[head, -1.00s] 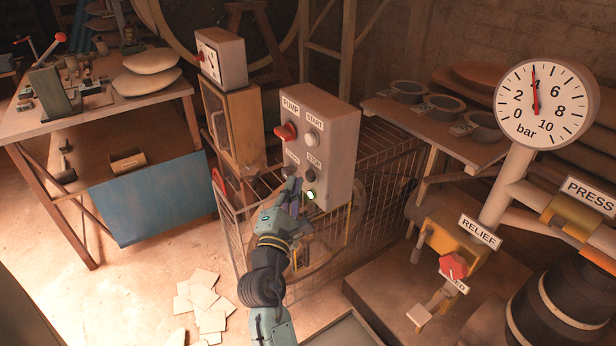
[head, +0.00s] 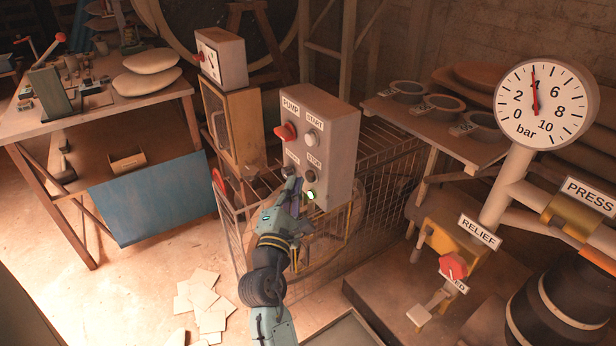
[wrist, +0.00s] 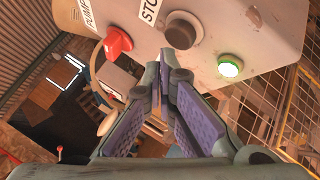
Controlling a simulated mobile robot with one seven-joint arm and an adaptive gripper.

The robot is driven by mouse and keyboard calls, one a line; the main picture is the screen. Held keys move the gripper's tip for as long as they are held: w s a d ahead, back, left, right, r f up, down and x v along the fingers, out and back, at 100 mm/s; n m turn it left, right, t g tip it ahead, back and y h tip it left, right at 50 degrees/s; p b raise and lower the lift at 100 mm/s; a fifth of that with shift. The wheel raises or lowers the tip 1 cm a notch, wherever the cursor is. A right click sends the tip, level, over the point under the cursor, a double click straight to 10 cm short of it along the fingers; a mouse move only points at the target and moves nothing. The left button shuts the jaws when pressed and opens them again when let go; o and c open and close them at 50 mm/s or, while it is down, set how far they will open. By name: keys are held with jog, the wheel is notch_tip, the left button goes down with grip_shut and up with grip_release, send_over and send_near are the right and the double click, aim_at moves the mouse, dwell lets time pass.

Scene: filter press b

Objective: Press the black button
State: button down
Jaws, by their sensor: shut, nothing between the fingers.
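My gripper (head: 293,184) is shut and empty, in front of the lower part of the box. The fingers hide part of the box face there.
A red switch (head: 285,132), a white START button (head: 311,139) and a lit green lamp (wrist: 230,66) share the box. A wire cage (head: 385,190) stands below and behind. The gauge (head: 546,103) and red RELIEF handle (head: 453,266) stand to the right. Tiles (head: 203,300) lie on the floor.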

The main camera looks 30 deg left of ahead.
jog(key=shift+w+d, duration=0.15)
jog(key=shift+w, duration=0.15)
jog(key=shift+w+d+p, duration=0.2)
jog(key=shift+w+p, duration=0.25)
jog(key=shift+w, duration=0.05)
dwell(0.9)
jog(key=shift+s+a+b, duration=0.3)
jog(key=shift+s, duration=0.55)
jog(key=s, duration=0.1)
jog(key=s+a+b, duration=0.1)
jog(key=s, duration=0.1)
jog(key=s+a, duration=0.1)
jog(key=shift+s, duration=0.35)
dwell(0.6)
